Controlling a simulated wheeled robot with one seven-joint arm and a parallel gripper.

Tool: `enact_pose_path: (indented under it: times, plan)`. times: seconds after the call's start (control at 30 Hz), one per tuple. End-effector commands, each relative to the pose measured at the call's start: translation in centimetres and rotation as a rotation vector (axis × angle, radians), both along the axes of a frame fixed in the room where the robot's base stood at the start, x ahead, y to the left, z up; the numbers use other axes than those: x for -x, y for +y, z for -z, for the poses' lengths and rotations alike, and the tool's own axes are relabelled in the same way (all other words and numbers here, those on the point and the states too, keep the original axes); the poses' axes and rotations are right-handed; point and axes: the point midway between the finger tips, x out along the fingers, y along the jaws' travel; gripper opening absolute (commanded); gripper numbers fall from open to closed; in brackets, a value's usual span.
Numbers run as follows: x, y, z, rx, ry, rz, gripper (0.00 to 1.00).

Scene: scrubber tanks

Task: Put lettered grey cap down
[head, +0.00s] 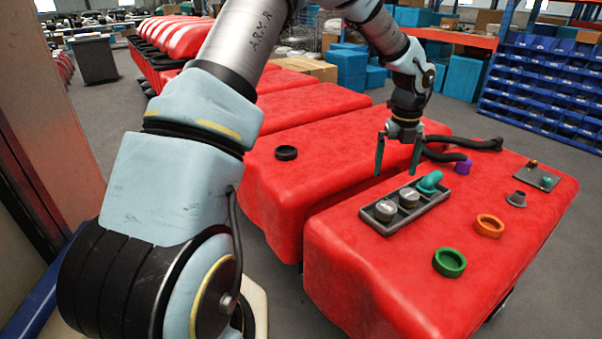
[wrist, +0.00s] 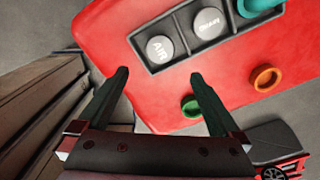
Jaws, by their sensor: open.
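The black tray (head: 421,214) lies on the nearest red tank (head: 345,252). Two lettered grey caps sit in its compartments. The end one (head: 386,211) reads AIR in the wrist view (wrist: 160,48). The middle one (head: 409,198) also shows in the wrist view (wrist: 208,23), its letters too small to read surely. A teal piece (head: 430,181) lies in the far compartment. My gripper (head: 397,173) is open, pointing down above the tank near the tray. In the wrist view its fingers (wrist: 159,75) are apart with nothing between them.
A green ring (head: 449,263), an orange ring (head: 489,226), a grey cone-shaped fitting (head: 516,199) and a purple fitting (head: 463,167) stand on the same tank. A black hose (head: 470,147) runs near its back edge. A black ring (head: 286,153) sits on the neighbouring red tank.

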Motion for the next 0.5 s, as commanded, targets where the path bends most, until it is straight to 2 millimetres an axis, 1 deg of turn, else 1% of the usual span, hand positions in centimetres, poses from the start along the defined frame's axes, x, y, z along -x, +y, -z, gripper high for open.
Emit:
enact_pose_path:
  times: [0.07, 0.17, 0.27, 0.3, 0.33, 0.37, 0.4, 0.47, 0.5]
  plan:
    - [-0.1, 0.8, -0.2, -0.003, -0.003, -0.051, 1.0]
    - [-0.3, 3.7, -0.8, -0.011, -0.012, -0.237, 1.0]
    - [-0.4, 8.6, -1.7, -0.019, -0.027, -0.571, 1.0]
    - [-0.3, 10.8, -2.1, -0.017, -0.034, -0.733, 1.0]
    - [-0.1, 12.6, -2.4, -0.016, -0.039, -0.86, 1.0]
    - [0.2, 14.4, -2.7, -0.014, -0.044, -0.988, 1.0]
    - [0.5, 16.6, -3.1, -0.006, -0.049, -1.16, 1.0]
    - [1.3, 20.0, -3.6, 0.006, -0.057, -1.423, 1.0]
    - [1.9, 22.2, -4.0, 0.018, -0.061, -1.6, 1.0]
